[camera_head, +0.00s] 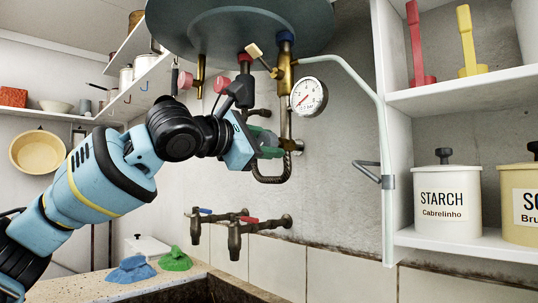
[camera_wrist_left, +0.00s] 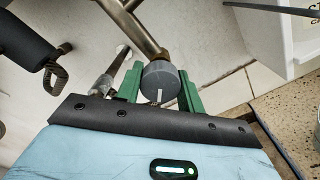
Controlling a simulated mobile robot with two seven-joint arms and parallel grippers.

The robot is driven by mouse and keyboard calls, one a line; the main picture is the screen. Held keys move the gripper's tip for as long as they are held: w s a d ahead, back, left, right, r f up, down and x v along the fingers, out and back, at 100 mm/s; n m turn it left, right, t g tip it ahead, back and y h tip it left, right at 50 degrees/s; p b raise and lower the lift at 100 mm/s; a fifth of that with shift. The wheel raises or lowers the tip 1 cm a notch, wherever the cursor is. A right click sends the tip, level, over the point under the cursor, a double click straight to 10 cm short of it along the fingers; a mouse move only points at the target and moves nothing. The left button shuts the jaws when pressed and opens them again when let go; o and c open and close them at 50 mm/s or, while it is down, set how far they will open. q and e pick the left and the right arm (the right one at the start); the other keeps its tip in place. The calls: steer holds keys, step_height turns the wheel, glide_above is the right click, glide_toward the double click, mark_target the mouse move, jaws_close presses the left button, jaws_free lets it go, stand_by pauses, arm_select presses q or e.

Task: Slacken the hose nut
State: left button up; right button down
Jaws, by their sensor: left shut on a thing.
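The hose nut looks like a grey round cap (camera_wrist_left: 160,78) with a white mark on its face in the left wrist view. It sits at the end of a metal pipe (camera_wrist_left: 138,27). The green fingers of my left gripper (camera_wrist_left: 160,90) stand on both sides of it and are shut on it. In the head view my left gripper (camera_head: 270,145) reaches the pipework under the tank, beside a dark curved hose (camera_head: 270,180). The gripper mostly hides the nut there. My right gripper is in neither view.
A grey tank (camera_head: 240,22) hangs above, with a pressure gauge (camera_head: 308,97) right of the gripper. Two taps (camera_head: 236,232) are below, over the stone trough (camera_head: 205,290). A white shelf (camera_head: 465,95) with a starch canister (camera_head: 447,200) stands at right.

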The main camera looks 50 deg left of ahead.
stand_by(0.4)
arm_select(q)
steer(key=o, duration=1)
steer(key=shift+s+d+p, duration=0.2)
steer(key=shift+s+d, duration=0.05)
steer(key=shift+s, duration=1.7)
steer(key=shift+s+d+p, duration=0.15)
steer(key=shift+s+d, duration=0.05)
steer(key=shift+s, duration=1.75)
